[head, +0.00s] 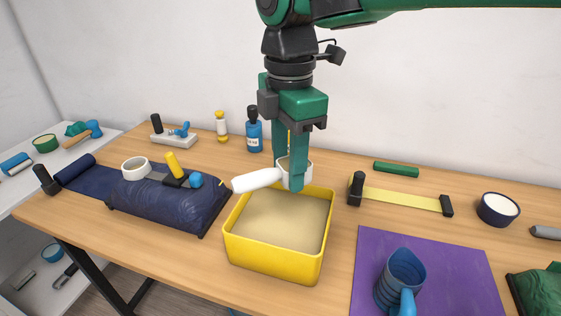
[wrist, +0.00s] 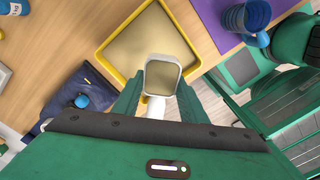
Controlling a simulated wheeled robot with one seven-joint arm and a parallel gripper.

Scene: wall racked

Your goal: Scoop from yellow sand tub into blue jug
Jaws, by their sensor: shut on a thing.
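My gripper (head: 290,184) is shut on a white scoop (head: 257,180) and holds it above the back part of the yellow tub (head: 272,262). In the wrist view the scoop (wrist: 153,106) is gripped by its handle. A tan surface like sand shows inside its bowl; its depth cannot be told. The fingers hide part of the scoop in the head view. The tub holds pale sand (head: 277,222) with a fairly even surface. The blue jug (head: 397,280) stands upright on a purple mat at the front right, apart from my gripper. It also shows in the wrist view (wrist: 238,19).
The purple mat (head: 455,262) covers the front right. A dark blue padded bag (head: 160,205) lies left of the tub. A yellow strip with black ends (head: 400,198) and a white-filled bowl (head: 497,209) lie at the back right. Bare table separates tub and mat.

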